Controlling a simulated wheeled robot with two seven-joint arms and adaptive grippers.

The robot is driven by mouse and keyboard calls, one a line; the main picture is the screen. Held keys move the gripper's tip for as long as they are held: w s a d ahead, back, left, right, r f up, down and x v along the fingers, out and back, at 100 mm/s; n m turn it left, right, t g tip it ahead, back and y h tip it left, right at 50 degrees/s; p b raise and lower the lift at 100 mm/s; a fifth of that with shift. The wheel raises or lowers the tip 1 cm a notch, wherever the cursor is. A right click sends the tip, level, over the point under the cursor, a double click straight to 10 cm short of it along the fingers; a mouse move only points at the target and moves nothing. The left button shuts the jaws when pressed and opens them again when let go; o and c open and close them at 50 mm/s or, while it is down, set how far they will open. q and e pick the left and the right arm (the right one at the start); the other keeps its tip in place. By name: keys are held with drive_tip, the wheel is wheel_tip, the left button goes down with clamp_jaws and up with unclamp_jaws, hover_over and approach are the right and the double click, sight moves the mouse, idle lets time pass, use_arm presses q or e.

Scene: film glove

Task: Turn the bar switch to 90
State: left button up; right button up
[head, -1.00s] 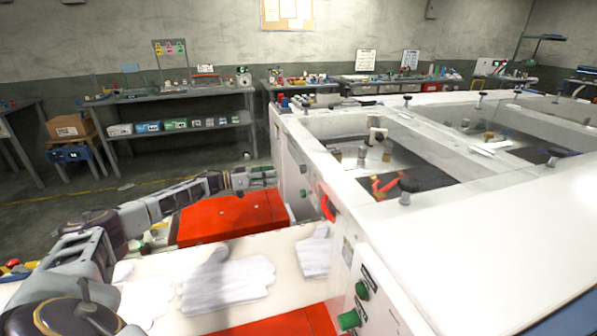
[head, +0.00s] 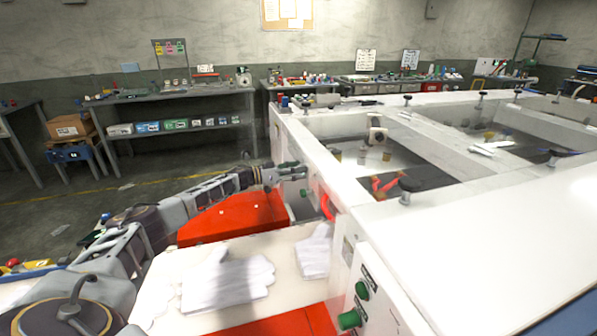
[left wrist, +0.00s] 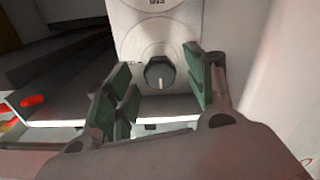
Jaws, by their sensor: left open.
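The bar switch (left wrist: 160,72) is a dark knob with a pale pointer line on a light round plate in the left wrist view. Its line points down toward my gripper in that picture. My left gripper (left wrist: 155,100) is open, with a green-padded finger on each side of the knob's line of approach. The knob sits between and a little beyond the fingertips; I cannot tell whether they touch it. In the head view my left gripper (head: 297,179) is at the white machine's side panel (head: 290,160), and the switch cannot be made out there. My right gripper is not in view.
White gloves (head: 228,283) lie on the pale conveyor surface (head: 165,290) below my left arm. A red cover (head: 230,215) is under the gripper. Green buttons (head: 349,320) stand out from the machine front. Shelves line the back wall.

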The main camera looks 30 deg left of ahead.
use_arm(q)
drive_tip(key=shift+w+d, duration=0.3)
drive_tip(key=shift+w, duration=0.05)
drive_tip(key=c, duration=1)
